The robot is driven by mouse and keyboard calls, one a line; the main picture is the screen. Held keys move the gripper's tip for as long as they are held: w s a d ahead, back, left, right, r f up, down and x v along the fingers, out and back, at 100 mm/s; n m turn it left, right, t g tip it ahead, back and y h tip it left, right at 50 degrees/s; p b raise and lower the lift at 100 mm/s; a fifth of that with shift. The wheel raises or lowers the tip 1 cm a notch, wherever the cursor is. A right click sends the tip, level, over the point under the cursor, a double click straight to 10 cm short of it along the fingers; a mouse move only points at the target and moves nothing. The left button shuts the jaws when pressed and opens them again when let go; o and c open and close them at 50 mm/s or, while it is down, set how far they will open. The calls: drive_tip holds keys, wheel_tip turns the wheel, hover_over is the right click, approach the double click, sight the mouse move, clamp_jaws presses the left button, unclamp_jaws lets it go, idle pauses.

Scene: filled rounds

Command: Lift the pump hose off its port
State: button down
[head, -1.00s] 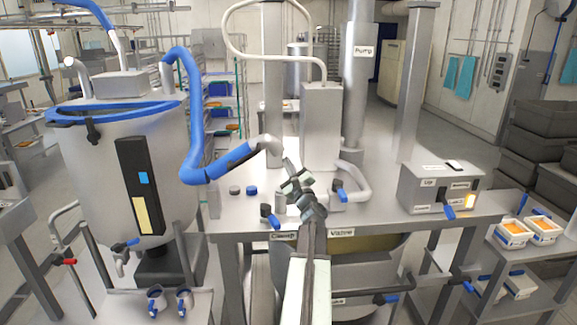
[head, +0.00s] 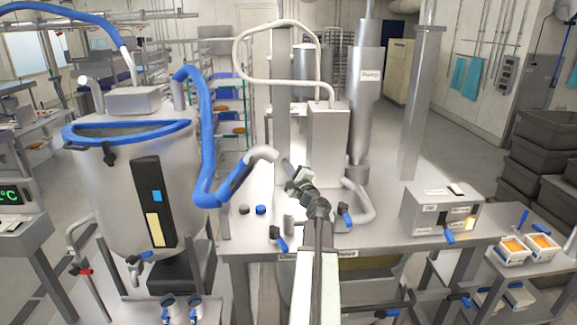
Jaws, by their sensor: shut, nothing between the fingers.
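The blue hose (head: 206,140) runs from the top of the steel tank (head: 115,200), sags, and rises to a pale metal elbow end (head: 262,154). The elbow hangs above the steel bench with its mouth facing right and down. No port shows directly joined to it. A short grey upright stub (head: 289,223) stands on the bench below my arm and may be a port; I cannot tell. My gripper (head: 288,166) is just right of the elbow, its jaws shut and empty. Whether it touches the elbow is unclear. My wrist hides part of the bench.
Two small caps (head: 261,210) lie on the bench. A blue-handled valve (head: 278,239) stands at its front edge. The labelled Pump column (head: 366,100), a grey box (head: 327,135) and a control box (head: 440,209) stand behind and right. Trays (head: 511,252) sit at right.

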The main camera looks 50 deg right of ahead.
drive_tip(key=shift+f, duration=0.1)
drive_tip(key=s+a+f+b, duration=0.2)
drive_tip(key=s+f+b, duration=0.2)
drive_tip(key=s, duration=0.6)
drive_tip(key=shift+s, duration=0.35)
drive_tip(key=shift+a, duration=0.1)
